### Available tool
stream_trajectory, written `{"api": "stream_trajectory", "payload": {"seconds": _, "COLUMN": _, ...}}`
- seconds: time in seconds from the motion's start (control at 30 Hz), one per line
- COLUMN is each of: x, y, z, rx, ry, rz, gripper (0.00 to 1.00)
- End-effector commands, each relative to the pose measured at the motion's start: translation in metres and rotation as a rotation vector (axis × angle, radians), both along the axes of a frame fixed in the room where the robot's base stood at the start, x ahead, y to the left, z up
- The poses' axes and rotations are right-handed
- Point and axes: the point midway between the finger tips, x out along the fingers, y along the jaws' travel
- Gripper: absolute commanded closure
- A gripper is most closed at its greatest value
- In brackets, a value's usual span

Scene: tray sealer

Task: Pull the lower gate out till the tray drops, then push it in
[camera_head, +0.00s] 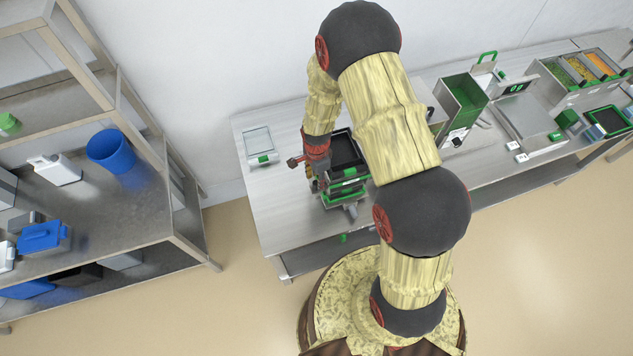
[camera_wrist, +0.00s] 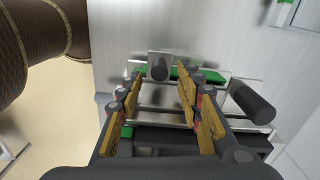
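The tray device (camera_head: 346,152), with a black top and green edges, stands near the front edge of the bench. In the wrist view, its metal rails (camera_wrist: 160,113) and a green strip (camera_wrist: 183,73) show. One black knob (camera_wrist: 159,68) on a small metal plate lies just beyond my fingertips, roughly between them. A second black knob (camera_wrist: 251,101) on a plate is to the right. I cannot tell for sure which belongs to the lower gate. My gripper (camera_wrist: 160,84) is open, its yellow-padded fingers apart. No tray in the gates can be made out.
A flat scale-like unit (camera_head: 259,143) lies left on the bench (camera_head: 290,230). A green-walled bin (camera_head: 461,98), another flat machine (camera_head: 523,120) and food bins (camera_head: 580,70) stand to the right. A shelf with a blue bucket (camera_head: 111,150) is at the left.

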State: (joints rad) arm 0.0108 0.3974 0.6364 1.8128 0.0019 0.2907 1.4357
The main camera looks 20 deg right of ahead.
Motion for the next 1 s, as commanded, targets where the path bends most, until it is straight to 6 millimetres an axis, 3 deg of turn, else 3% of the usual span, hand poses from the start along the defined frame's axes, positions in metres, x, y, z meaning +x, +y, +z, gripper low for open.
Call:
{"api": "stream_trajectory", "payload": {"seconds": 0.2, "x": 0.001, "y": 0.000, "z": 0.047, "rx": 0.000, "ry": -0.003, "rz": 0.000, "gripper": 0.64}}
{"api": "stream_trajectory", "payload": {"seconds": 0.4, "x": 0.000, "y": -0.001, "z": 0.075, "rx": 0.000, "ry": 0.000, "rz": 0.000, "gripper": 0.64}}
{"api": "stream_trajectory", "payload": {"seconds": 0.6, "x": 0.000, "y": -0.001, "z": 0.085, "rx": 0.000, "ry": 0.000, "rz": 0.000, "gripper": 0.64}}
{"api": "stream_trajectory", "payload": {"seconds": 1.0, "x": 0.000, "y": -0.001, "z": 0.085, "rx": 0.000, "ry": 0.001, "rz": 0.000, "gripper": 0.64}}
